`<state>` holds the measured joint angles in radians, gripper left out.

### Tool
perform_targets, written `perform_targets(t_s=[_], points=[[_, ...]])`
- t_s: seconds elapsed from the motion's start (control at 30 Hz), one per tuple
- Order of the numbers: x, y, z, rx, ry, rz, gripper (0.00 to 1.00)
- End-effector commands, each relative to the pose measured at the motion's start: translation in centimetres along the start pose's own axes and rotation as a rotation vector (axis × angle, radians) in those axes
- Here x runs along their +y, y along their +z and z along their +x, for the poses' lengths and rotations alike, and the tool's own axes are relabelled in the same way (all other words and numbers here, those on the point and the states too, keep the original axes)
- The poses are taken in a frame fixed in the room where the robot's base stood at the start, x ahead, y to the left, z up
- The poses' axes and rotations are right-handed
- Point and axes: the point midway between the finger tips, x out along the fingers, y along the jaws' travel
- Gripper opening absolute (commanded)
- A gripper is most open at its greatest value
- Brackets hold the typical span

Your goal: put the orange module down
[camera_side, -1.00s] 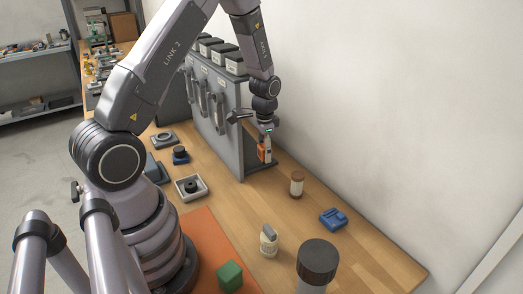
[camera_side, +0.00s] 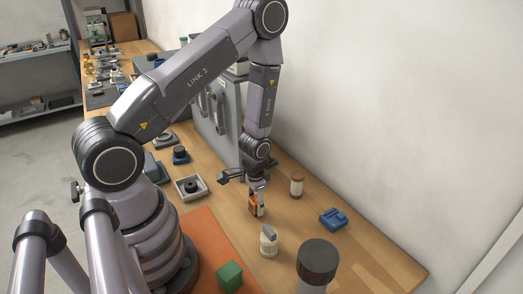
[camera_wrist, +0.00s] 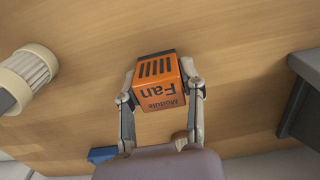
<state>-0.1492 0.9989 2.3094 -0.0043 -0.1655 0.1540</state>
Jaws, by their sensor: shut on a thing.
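The orange module (camera_side: 254,207) is a small orange block with dark vent slots. In the wrist view its face (camera_wrist: 158,84) reads "Fan Module". My gripper (camera_side: 257,193) points down and is shut on the module, with one finger on each side in the wrist view (camera_wrist: 160,98). The module is over the wooden bench (camera_side: 222,206), in front of the grey cabinet. I cannot tell whether its underside touches the bench top.
A brown-capped jar (camera_side: 297,185) and a blue part (camera_side: 333,219) are to the right. A white tray (camera_side: 204,191) is left. The grey cabinet (camera_side: 229,146) stands behind.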

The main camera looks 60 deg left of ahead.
Motion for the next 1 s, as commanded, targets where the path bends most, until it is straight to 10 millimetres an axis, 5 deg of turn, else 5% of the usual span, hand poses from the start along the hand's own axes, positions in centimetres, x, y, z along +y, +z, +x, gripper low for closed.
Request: perform_targets(t_s=[0.43,0.47,0.63,1.0], points=[[-0.02,-0.02,0.97,0.0,0.0,0.0,0.01],[-0.02,-0.03,0.93,0.0,0.0,0.0,0.42],[-0.02,-0.03,0.9,0.0,0.0,0.0,0.64],[-0.03,-0.07,0.41,0.002,0.0,0.0,0.64]])
